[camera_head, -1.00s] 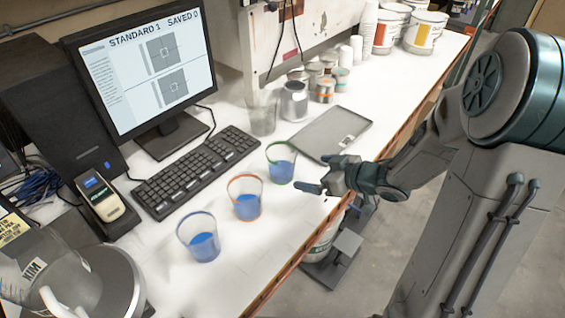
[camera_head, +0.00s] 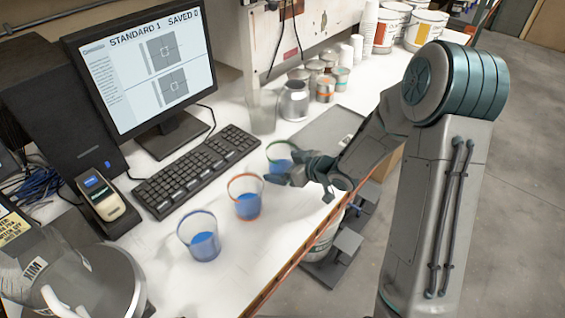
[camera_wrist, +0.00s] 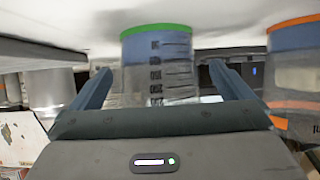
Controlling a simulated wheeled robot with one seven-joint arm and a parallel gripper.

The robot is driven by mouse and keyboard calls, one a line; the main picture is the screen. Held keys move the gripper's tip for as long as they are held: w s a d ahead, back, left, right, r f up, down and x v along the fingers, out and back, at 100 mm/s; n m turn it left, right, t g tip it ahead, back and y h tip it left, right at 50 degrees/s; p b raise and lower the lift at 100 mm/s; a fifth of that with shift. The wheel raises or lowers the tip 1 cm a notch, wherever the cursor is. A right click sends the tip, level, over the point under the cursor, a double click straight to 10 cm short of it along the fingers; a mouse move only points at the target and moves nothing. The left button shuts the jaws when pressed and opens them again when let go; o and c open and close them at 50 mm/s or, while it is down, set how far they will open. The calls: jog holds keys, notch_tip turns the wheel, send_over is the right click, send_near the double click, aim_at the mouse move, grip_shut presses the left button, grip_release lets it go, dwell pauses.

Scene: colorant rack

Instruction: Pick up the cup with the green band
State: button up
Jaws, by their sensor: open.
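The cup with the green band (camera_head: 278,152) is clear, holds blue liquid and stands on the white bench. My gripper (camera_head: 284,168) is open right in front of it and hides part of the cup. In the wrist view the green-banded cup (camera_wrist: 157,65) appears inverted, with its green rim at the top and measuring marks on its side. It lies between my open fingers (camera_wrist: 160,78), with a gap visible on each side. How deep it sits between them is unclear.
An orange-banded cup (camera_head: 246,198) stands close by to the left, and a blue-banded cup (camera_head: 200,237) stands nearer the front. A grey tray (camera_head: 328,132), a metal can (camera_head: 294,100) and a clear container (camera_head: 262,110) are behind. A keyboard (camera_head: 195,170) is to the left.

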jog(key=c, duration=1.1)
jog(key=shift+r, duration=0.15)
